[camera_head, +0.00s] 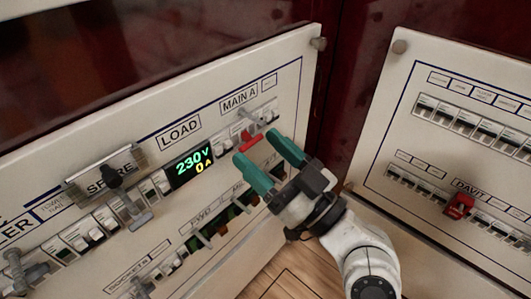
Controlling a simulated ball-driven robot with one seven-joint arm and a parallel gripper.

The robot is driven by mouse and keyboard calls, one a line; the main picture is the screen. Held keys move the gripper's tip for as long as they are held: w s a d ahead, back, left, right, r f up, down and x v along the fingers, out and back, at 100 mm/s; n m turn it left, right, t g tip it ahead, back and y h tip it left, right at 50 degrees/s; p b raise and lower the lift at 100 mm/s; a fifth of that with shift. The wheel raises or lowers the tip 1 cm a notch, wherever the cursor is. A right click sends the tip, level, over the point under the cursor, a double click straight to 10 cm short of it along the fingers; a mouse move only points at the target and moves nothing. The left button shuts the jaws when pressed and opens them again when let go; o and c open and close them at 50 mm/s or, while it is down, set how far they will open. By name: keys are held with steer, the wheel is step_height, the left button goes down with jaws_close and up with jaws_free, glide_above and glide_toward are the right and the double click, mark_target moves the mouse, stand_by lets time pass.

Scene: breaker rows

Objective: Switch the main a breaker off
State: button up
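The panel on the left carries the label MAIN A (240,100). Below it, a red breaker lever (249,141) sticks out of the breaker row. A grey metal piece (251,116) stands out just above the lever. My gripper (256,149) has two teal fingers spread apart, with nothing between them.
The meter (190,167) reads 230 V and 0 A. Metal guards stick out near the SPARE label (109,179). A second panel (375,120) on the right has breaker rows and a red piece (459,205) by DAVIT. A wooden surface (300,272) lies below.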

steer(key=shift+o, duration=0.9)
steer(key=v, duration=1)
steer(key=shift+s+d+b, duration=0.25)
steer(key=shift+d+b, duration=0.05)
steer(key=shift+b, duration=0.05)
steer(key=shift+f, duration=0.2)
